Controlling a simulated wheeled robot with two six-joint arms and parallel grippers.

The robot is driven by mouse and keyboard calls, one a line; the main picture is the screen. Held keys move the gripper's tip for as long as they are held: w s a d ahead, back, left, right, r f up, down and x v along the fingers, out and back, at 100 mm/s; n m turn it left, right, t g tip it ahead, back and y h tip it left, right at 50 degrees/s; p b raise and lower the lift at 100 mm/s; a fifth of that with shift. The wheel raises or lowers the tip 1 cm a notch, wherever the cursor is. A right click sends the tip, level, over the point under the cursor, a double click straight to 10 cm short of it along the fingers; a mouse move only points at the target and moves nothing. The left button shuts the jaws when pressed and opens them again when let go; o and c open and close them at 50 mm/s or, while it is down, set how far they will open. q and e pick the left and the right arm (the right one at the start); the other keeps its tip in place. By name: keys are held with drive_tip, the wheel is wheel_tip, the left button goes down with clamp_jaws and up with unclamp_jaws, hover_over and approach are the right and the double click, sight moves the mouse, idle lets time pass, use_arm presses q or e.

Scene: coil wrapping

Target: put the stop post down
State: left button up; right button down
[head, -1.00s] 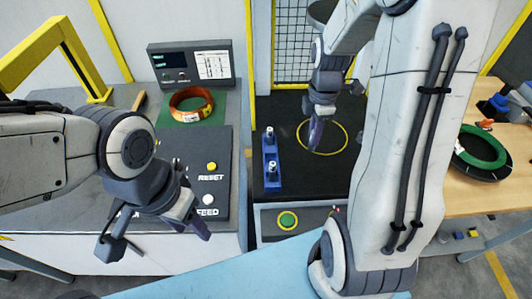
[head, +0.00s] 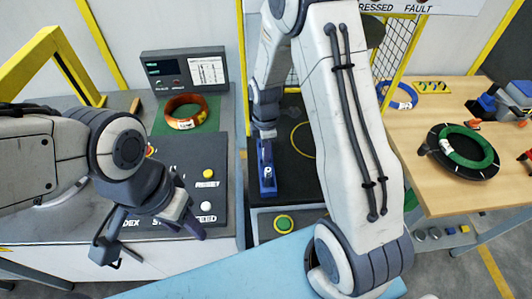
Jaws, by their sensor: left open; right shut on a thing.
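My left gripper (head: 150,235) is open and empty in front of the left machine's button panel, away from the holder.
A yellow ring marking (head: 302,140) on the black surface is partly hidden by my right arm. An orange coil (head: 186,112) lies on a green mat at the left. A green coil (head: 466,147) on a black disc lies on the wooden table (head: 420,125) at the right.

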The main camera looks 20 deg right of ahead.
drive_tip(key=shift+f, duration=1)
drive_tip(key=shift+f, duration=0.15)
drive_tip(key=c, duration=0.7)
unclamp_jaws()
drive_tip(key=shift+c, duration=0.2)
